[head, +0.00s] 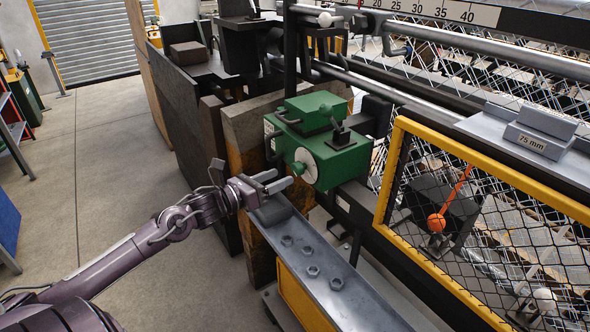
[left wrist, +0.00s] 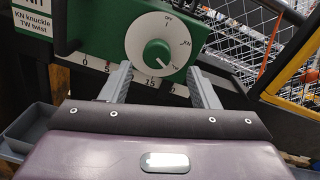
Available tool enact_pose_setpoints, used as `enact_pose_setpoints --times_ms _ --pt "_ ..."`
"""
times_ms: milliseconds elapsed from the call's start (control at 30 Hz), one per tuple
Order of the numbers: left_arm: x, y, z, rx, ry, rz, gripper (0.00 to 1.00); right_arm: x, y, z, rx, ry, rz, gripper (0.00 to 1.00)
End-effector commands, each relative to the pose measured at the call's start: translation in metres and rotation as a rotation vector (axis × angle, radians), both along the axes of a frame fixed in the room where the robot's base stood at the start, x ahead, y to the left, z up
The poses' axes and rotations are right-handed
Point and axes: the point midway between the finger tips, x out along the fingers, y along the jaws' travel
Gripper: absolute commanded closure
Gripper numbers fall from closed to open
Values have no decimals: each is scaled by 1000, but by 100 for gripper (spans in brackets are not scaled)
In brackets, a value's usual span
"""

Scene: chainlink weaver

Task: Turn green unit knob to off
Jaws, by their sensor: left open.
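The green unit (head: 335,158) is a box on the machine with a white round dial (head: 308,174) on its near face. The green knob (head: 300,167) is in the dial's middle, and it shows large in the left wrist view (left wrist: 156,52). OFF is at the dial's top, KN at its right and TW at its lower right. A white mark on the knob points to the lower right, toward TW. My left gripper (head: 281,179) is open and empty, just in front of the dial. In the left wrist view its fingers (left wrist: 160,82) stand apart below the knob, not touching it.
A grey bench top with several bolts (head: 311,270) lies just right of the gripper. A yellow-framed mesh guard (head: 480,160) with an orange-knobbed lever (head: 436,222) stands further right. A number scale (left wrist: 120,82) runs under the dial. The floor at left is clear.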

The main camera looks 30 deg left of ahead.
Motion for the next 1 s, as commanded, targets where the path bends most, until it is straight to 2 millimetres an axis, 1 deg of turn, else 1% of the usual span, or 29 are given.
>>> enact_pose_setpoints --times_ms 33,300,500,667,900,967,1000 --pt "7 -2 4 -1 -4 1 45 1 -1 3 -2 -1 1 64" --pt "38 -13 4 -3 -3 2 45 10 -1 12 0 -15 2 64" --pt "54 -18 1 -3 1 4 45 12 2 17 3 -18 3 64" --pt "59 -21 0 -2 1 3 45 11 5 18 7 -17 4 64" --pt "59 -21 0 -1 2 3 45 10 9 17 12 -16 2 64" --pt "59 -21 0 -1 2 3 51 10 9 17 12 -16 2 64" --pt "59 -21 0 -1 2 3 57 10 9 17 12 -15 2 64"
